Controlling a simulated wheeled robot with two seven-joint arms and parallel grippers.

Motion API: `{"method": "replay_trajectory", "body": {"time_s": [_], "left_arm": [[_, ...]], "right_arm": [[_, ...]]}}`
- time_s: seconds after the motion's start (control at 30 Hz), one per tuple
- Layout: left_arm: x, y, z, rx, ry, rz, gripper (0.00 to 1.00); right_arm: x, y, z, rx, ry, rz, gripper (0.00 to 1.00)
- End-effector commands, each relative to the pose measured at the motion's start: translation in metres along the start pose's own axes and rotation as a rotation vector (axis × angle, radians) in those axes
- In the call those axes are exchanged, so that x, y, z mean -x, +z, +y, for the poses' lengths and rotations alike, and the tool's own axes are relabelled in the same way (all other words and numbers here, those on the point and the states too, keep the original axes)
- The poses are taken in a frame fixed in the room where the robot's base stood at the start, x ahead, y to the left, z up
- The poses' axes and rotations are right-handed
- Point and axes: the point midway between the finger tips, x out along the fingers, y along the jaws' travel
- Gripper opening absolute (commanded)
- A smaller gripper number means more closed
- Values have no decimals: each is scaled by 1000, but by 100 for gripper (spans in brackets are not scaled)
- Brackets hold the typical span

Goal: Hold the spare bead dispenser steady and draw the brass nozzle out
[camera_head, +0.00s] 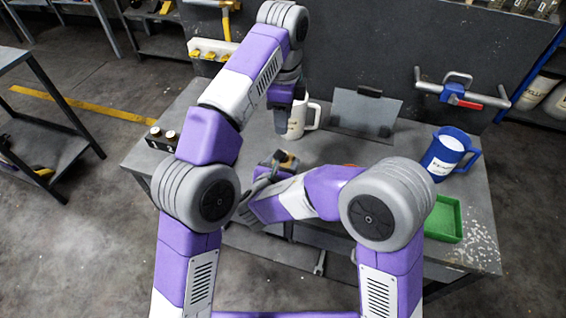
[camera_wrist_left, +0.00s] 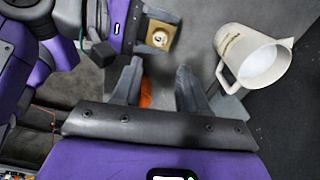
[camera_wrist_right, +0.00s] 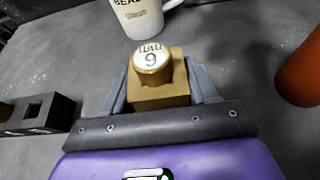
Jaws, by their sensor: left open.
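I take these to be the dispenser and nozzle. The fingers press on the block's sides. The block also shows in the left wrist view (camera_wrist_left: 160,35) and the head view (camera_head: 286,158). My left gripper (camera_head: 281,124) hangs over the bench near the block, fingers downward. In the left wrist view its fingers (camera_wrist_left: 160,70) are apart and empty, with the block beyond them.
A white jug (camera_head: 301,118) stands behind the block. A black holder (camera_head: 158,143) with brass-topped pieces sits at the bench's left. An orange object (camera_wrist_right: 300,72) stands right of the block. A blue jug (camera_head: 442,155) and green tray (camera_head: 445,220) are at the right.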

Motion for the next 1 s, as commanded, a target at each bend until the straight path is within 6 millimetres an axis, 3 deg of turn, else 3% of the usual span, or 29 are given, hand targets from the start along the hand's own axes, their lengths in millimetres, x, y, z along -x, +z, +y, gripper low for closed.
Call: {"method": "replay_trajectory", "body": {"time_s": [0.03,0.27,0.37,0.57,1.0], "left_arm": [[0,0,0,0,0,0,43],[0,0,0,0,0,0,43],[0,0,0,6,0,0,56],[-1,0,0,153,0,0,57],[-6,-1,0,948,-1,-1,57]], "right_arm": [[0,0,0,0,0,0,39],[0,0,0,0,0,0,3],[0,0,0,0,0,0,3],[0,0,0,0,0,0,3],[0,0,0,0,0,0,3]]}}
